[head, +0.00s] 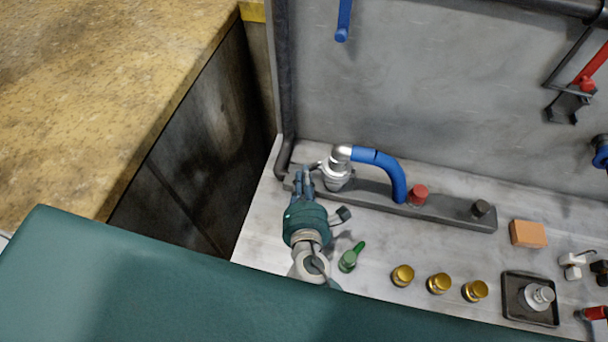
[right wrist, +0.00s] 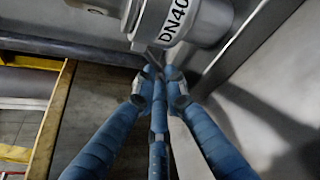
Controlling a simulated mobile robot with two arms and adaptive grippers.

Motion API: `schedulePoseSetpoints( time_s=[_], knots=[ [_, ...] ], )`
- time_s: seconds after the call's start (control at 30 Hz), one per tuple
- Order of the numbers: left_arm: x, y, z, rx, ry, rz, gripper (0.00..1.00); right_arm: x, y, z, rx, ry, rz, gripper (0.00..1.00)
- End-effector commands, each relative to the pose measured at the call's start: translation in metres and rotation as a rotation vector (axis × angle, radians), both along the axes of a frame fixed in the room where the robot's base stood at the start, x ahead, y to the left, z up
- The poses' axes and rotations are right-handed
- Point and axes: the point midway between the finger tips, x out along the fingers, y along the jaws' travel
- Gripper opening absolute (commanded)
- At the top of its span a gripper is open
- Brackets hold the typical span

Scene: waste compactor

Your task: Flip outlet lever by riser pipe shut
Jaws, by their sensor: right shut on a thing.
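The outlet valve (head: 337,173) is a silver fitting on a dark base strip, at the foot of the dark riser pipe (head: 284,90). A blue hose (head: 384,166) curves out of its top. In the right wrist view the grey valve body (right wrist: 190,18) carries the label DN40. My right gripper (head: 302,174) is at the left side of the valve. Its blue fingers (right wrist: 155,78) are closed together on the thin outlet lever (right wrist: 151,58) just below the body. The fingers hide most of the lever, so its angle is unclear. My left gripper is not in view.
A red knob (head: 418,194) and a dark knob (head: 481,208) sit along the base strip (head: 450,217). A green item (head: 351,258), several brass caps (head: 402,275), an orange block (head: 527,234) and a black tray (head: 512,305) are on the pale surface. A wall stands behind.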

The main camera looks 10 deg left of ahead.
Motion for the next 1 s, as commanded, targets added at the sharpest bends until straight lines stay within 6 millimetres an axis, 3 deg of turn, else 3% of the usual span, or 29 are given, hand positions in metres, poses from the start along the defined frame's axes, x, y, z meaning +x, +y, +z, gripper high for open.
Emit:
schedulePoseSetpoints(
  time_s=[0.03, 0.2, 0.53, 0.6, 1.0],
  knots=[
    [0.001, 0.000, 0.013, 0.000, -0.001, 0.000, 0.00, 0.000, -0.001, 0.005, -0.040, 0.002, 0.001, 0.00],
    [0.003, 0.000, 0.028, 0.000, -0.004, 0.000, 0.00, 0.000, -0.005, -0.001, -0.173, 0.001, 0.001, 0.00],
    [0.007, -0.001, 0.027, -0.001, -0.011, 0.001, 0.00, 0.000, -0.007, -0.005, -0.201, -0.001, 0.000, 0.00],
    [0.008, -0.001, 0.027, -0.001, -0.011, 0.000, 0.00, 0.000, -0.007, -0.005, -0.201, -0.001, 0.000, 0.19],
    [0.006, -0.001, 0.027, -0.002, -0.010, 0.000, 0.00, -0.007, -0.008, -0.004, -0.200, 0.000, 0.000, 0.19]
  ],
)
